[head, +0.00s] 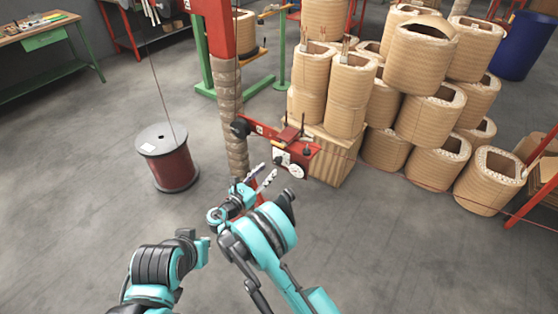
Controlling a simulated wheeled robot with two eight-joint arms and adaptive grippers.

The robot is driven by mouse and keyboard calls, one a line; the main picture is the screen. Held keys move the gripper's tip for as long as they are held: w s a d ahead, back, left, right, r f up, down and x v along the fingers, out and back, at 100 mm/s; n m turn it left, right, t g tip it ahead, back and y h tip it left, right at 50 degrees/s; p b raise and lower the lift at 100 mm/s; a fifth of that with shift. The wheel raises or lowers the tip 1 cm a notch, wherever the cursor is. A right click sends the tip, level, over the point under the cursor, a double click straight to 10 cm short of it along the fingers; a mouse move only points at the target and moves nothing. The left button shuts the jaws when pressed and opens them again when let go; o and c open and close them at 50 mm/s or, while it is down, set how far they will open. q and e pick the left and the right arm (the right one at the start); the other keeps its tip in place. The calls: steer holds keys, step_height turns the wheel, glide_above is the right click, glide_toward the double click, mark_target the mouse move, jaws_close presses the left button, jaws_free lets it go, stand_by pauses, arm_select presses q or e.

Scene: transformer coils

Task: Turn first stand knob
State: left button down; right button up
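The stand is a red post with a red bracket (300,150) reaching right. The bracket carries a small white round part (296,171) and small dark knob-like parts (279,160); I cannot tell for sure which is the first stand knob. My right gripper (264,175) is just left of and below these parts. Its two pale fingers are apart with nothing seen between them. Whether a fingertip touches the bracket is unclear. My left arm (155,266) is low at the left of centre; I cannot make out its gripper.
A red spool (167,160) stands on the floor at left, with a wire rising from it. A thin red wire runs rightward.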

mark_target(276, 162)
steer(key=b+x, duration=0.1)
steer(key=x, duration=0.4)
steer(key=shift+w+d+f+b, duration=0.1)
steer(key=shift+w+d+b, duration=0.1)
steer(key=shift+b, duration=0.1)
steer(key=shift+w+d, duration=0.3)
steer(key=shift+w, duration=0.05)
jaws_close()
